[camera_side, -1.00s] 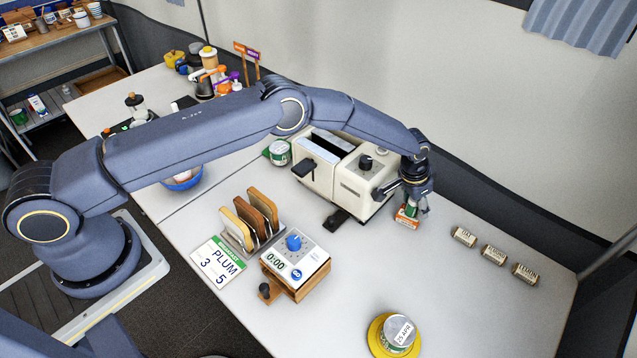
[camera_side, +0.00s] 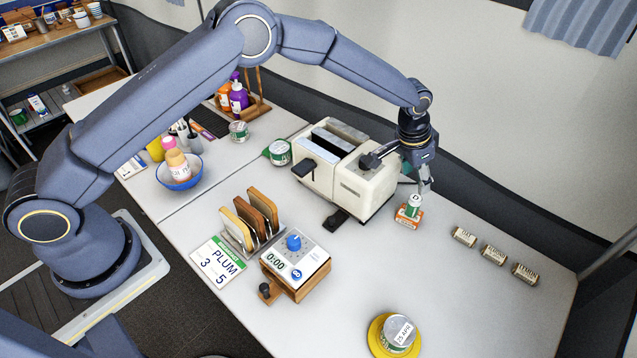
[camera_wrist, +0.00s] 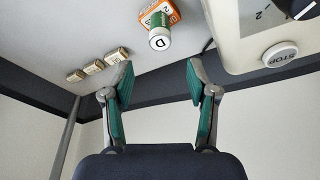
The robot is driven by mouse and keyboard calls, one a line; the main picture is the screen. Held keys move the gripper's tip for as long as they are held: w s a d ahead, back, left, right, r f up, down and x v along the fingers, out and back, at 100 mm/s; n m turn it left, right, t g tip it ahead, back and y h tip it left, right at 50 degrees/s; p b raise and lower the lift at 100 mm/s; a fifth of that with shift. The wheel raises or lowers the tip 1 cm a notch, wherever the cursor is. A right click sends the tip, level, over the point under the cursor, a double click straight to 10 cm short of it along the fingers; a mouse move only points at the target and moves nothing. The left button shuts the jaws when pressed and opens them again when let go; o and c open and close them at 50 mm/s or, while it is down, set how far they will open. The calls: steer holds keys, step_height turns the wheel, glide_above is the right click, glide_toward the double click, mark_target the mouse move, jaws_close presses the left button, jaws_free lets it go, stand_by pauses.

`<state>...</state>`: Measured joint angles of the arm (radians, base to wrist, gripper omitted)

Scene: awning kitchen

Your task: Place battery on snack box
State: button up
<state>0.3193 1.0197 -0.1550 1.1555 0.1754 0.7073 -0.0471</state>
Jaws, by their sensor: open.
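The battery (camera_side: 414,201) is a small green and white cylinder. It stands upright on top of the orange and white snack box (camera_side: 407,217), to the right of the toaster. The wrist view shows the battery (camera_wrist: 159,38) end-on, with a "D" on its white end, against the orange snack box (camera_wrist: 150,10). My gripper (camera_side: 423,190) is just above and beside the battery. In the wrist view my gripper (camera_wrist: 156,78) has its green-padded fingers spread with nothing between them, and the battery lies beyond the fingertips.
The cream toaster (camera_side: 345,170) stands close on the left of the snack box. Several small labelled blocks (camera_side: 493,254) lie to the right. A yellow plate (camera_side: 377,340) with a can is at the front. The counter between is clear.

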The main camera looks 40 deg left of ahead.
steer(key=s+a+r+n+t, duration=0.1)
steer(key=s+a+r, duration=0.35)
steer(key=r, duration=0.25)
steer(key=s+a+r, duration=0.3)
steer(key=a+r, duration=0.2)
steer(key=r, duration=0.3)
steer(key=s+a+r+n+t, duration=0.1)
steer(key=s+a+r, duration=0.3)
steer(key=r, duration=0.3)
steer(key=s+a+n, duration=0.1)
steer(key=s+a, duration=0.2)
steer(key=s, duration=0.5)
steer(key=s+a+r+n+y, duration=0.1)
steer(key=s+a, duration=0.3)
steer(key=s, duration=0.4)
steer(key=s+a+r+n+t, duration=0.1)
steer(key=s+a, duration=0.2)
steer(key=s, duration=0.5)
steer(key=shift+s+a+r, duration=0.15)
steer(key=shift+a+r, duration=0.1)
